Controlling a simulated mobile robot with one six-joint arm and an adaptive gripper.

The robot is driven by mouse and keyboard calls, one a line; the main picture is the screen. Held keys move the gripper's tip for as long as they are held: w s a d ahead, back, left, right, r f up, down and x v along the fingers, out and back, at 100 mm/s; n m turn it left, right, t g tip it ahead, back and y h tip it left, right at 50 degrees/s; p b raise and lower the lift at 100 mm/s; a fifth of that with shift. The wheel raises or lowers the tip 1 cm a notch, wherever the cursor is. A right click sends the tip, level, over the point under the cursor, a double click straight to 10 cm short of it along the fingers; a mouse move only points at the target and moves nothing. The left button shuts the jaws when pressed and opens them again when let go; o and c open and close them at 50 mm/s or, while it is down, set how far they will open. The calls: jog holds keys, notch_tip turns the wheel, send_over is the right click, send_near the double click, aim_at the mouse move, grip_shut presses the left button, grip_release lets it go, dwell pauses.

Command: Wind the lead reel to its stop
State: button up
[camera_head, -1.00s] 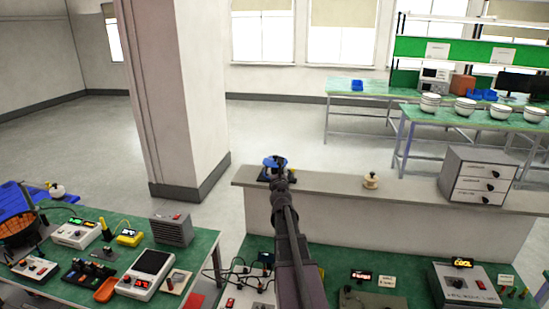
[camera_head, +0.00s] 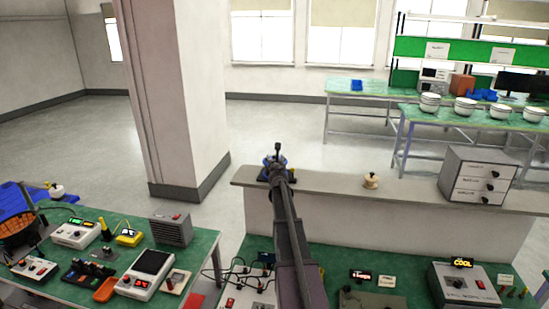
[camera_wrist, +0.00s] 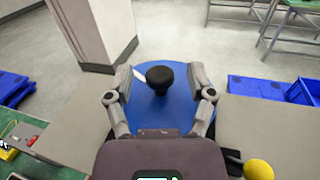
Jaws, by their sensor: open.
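The lead reel shows in the wrist view as a blue disc (camera_wrist: 148,112) with a black knob (camera_wrist: 159,77) standing up near its far edge. My gripper (camera_wrist: 161,80) is open, with one finger on each side of the knob and a visible gap on both sides. Nothing is held. In the head view the reel (camera_head: 268,163) sits on the grey ledge, mostly hidden behind my arm. Its dark knob (camera_head: 278,148) shows above it. The near part of the disc is hidden by my gripper's body in the wrist view.
A yellow ball-topped part (camera_wrist: 258,170) stands close at the reel's right. The grey ledge (camera_head: 330,184) also bears a cream knobbed item (camera_head: 371,180) and a drawer cabinet (camera_head: 478,175). A white pillar (camera_head: 180,90) rises behind, left. Green benches with devices lie in front.

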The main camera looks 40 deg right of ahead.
jog(key=shift+w+d, duration=0.25)
jog(key=shift+w, duration=0.1)
